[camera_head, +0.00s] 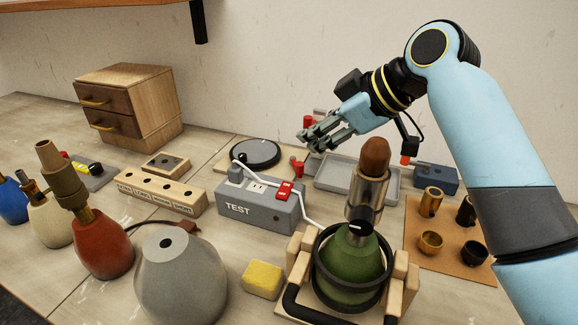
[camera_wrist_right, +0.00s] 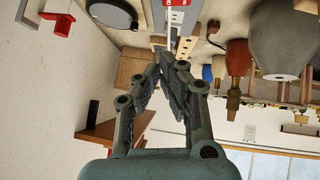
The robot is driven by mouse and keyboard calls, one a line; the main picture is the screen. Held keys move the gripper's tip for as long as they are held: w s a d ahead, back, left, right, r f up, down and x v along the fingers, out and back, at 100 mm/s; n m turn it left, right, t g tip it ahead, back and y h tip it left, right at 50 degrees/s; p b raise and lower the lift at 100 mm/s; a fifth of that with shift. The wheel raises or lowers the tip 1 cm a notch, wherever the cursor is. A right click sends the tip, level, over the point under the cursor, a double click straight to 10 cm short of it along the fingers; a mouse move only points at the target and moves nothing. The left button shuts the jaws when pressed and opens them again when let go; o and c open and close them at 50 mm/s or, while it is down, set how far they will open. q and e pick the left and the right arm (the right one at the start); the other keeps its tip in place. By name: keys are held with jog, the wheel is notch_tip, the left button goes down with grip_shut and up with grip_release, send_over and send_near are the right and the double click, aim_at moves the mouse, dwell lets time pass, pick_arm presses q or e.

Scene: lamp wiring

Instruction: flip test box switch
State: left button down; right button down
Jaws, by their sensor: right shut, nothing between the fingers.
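The grey test box (camera_head: 240,210), marked TEST, stands in the middle of the table. A red rocker switch (camera_head: 284,190) sits on its top right part, beside a socket. My right gripper (camera_head: 304,140) is shut and empty. It is in the air above and behind the test box, apart from the switch. In the right wrist view its closed fingers (camera_wrist_right: 172,58) point toward the top edge, where a red and white part (camera_wrist_right: 176,3) is cut off; I cannot tell for sure that it is the switch. My left gripper is not in view.
A green lamp base (camera_head: 350,262) in a wooden cradle stands in front, right of the box. A grey lamp base (camera_head: 180,280) and a yellow sponge (camera_head: 262,280) are in front. A white cable runs from the box. A round black disc (camera_head: 255,153) and grey tray (camera_head: 335,175) lie behind.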

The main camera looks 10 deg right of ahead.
send_over(289, 182)
jog(key=f, duration=0.5)
jog(key=shift+s+a+p, duration=0.25)
jog(key=shift+s+p, duration=0.05)
jog(key=shift+s, duration=0.1)
jog(key=f, duration=0.2)
jog(key=shift+w+d+f, duration=0.1)
jog(key=shift+w+f, duration=0.15)
jog(key=shift+f, duration=0.1)
jog(key=shift+w+d+f, duration=0.1)
jog(key=shift+f, duration=0.7)
